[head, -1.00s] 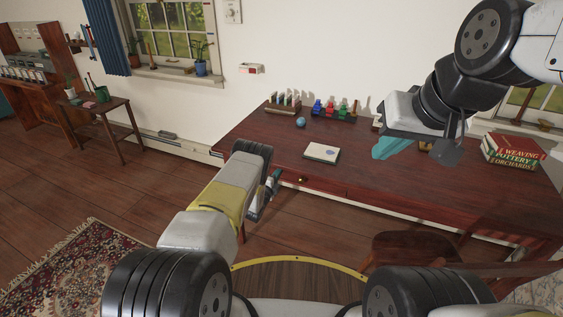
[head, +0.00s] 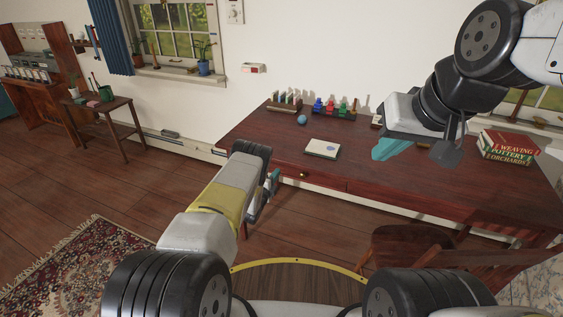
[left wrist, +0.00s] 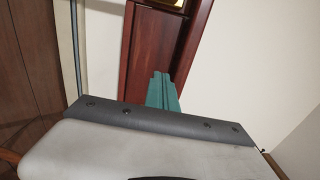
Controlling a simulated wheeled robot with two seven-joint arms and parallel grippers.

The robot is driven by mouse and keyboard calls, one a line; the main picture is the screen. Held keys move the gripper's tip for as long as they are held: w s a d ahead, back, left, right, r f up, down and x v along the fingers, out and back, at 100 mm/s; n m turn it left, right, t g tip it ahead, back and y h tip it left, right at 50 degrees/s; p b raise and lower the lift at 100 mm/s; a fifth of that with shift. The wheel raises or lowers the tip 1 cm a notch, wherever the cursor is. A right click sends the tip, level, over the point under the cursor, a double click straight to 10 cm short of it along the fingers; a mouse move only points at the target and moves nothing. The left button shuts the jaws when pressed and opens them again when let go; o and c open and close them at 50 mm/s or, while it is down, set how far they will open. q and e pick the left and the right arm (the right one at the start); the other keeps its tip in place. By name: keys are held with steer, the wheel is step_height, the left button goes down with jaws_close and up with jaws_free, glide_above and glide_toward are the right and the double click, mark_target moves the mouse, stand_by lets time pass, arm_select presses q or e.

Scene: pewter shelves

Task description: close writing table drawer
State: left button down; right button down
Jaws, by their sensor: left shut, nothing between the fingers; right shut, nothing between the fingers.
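The dark red writing table (head: 400,190) stands along the wall in the head view. Its drawer front (head: 322,183) with a small brass knob (head: 302,175) is on the near left side. I cannot tell how far the drawer stands out. My left gripper (head: 271,186) is shut and empty, low beside the table's front left, left of the knob. In the left wrist view, its teal fingertips (left wrist: 162,92) are over or near a red wooden part (left wrist: 150,50), with a brass piece (left wrist: 160,2) at the top edge. My right gripper (head: 393,148) is shut and empty above the tabletop.
A notepad (head: 323,148), blue ball (head: 302,119), colored bottles (head: 335,107) and books (head: 508,147) are on the table. A wooden chair (head: 410,245) stands at its near right side. A patterned rug (head: 75,265) lies at left. Open floor lies left of the table.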

arm_select(q)
steer(key=v, duration=0.7)
steer(key=w+a+r+n+g+y, duration=0.1)
steer(key=w+a+r+n+y, duration=0.2)
steer(key=r, duration=0.6)
steer(key=w+a+r+n+g+y, duration=0.1)
steer(key=w+a+r+n+y, duration=0.2)
steer(key=r, duration=0.6)
steer(key=s+r+n+g, duration=0.1)
steer(key=s+r+n, duration=0.15)
steer(key=r, duration=0.35)
steer(key=s+a+r+n+g, duration=0.1)
steer(key=s+r+n, duration=0.15)
steer(key=r, duration=0.35)
steer(key=s+r+n+g, duration=0.1)
steer(key=s+r+n, duration=0.15)
steer(key=r, duration=0.35)
steer(key=s+d+r+n+g+h, duration=0.1)
steer(key=s+r+n, duration=0.1)
steer(key=s+r, duration=0.5)
steer(key=s+d+r+n+g+h, duration=0.1)
steer(key=s+r+n+g, duration=0.2)
steer(key=s, duration=0.8)
steer(key=s+d+r+n+g, duration=0.1)
steer(key=s+d+n+g, duration=0.1)
steer(key=s, duration=2.1)
steer(key=shift+d+h, duration=0.3)
steer(key=shift+d, duration=0.35)
steer(key=shift+n, duration=0.25)
